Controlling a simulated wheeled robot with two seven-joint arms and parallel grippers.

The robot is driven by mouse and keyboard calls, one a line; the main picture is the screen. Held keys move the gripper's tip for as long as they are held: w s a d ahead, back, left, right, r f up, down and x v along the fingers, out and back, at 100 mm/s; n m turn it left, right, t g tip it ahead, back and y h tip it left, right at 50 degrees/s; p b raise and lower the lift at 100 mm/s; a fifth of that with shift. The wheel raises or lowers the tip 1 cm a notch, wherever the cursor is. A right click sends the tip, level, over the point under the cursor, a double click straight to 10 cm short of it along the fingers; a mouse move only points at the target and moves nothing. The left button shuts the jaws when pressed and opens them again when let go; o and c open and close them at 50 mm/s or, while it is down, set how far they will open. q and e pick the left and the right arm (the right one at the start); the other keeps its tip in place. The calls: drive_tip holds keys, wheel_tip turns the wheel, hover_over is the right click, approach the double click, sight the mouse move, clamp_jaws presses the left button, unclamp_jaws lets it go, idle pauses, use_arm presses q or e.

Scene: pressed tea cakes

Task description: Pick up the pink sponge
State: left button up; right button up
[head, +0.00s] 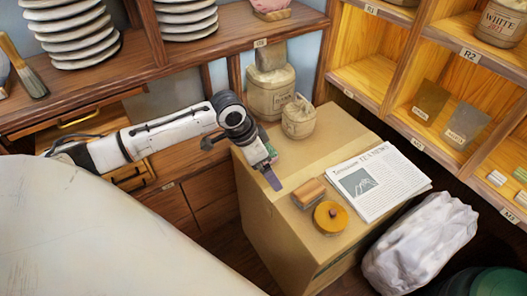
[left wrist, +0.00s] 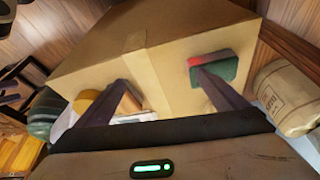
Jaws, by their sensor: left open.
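A pink block-like thing (head: 272,13) lies on the upper wooden shelf at the top of the head view, cut off by the picture edge; it may be the pink sponge. A red and green block (left wrist: 213,65) is on the cardboard box in the left wrist view, partly behind one finger. A bit of green beside my gripper in the head view may be the same block. My left gripper (head: 272,180) is over the box, pointing down. In the left wrist view its fingers (left wrist: 168,85) are apart, with bare cardboard between them. My right gripper is not in view.
The cardboard box (head: 285,235) also bears a wooden block (head: 308,194), a yellow disc with a knob (head: 330,217), a newspaper (head: 375,183) and a small sack (head: 298,118). A white bag (head: 420,245) stands right of it. Plate stacks (head: 72,35) stand on the shelf.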

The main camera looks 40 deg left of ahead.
use_arm(q)
drive_tip(key=w+a+r+n, duration=0.2)
drive_tip(key=w+a+r, duration=0.3)
drive_tip(key=a, duration=0.3)
drive_tip(key=shift+t, duration=0.3)
drive_tip(key=x, duration=0.4)
drive_tip(key=shift+a+f+b, duration=0.1)
drive_tip(key=shift+f+b, duration=0.2)
drive_tip(key=shift+f, duration=0.1)
drive_tip(key=x, duration=0.5)
drive_tip(key=shift+s+f, duration=0.1)
drive_tip(key=shift+f, duration=0.1)
drive_tip(key=c, duration=1.2)
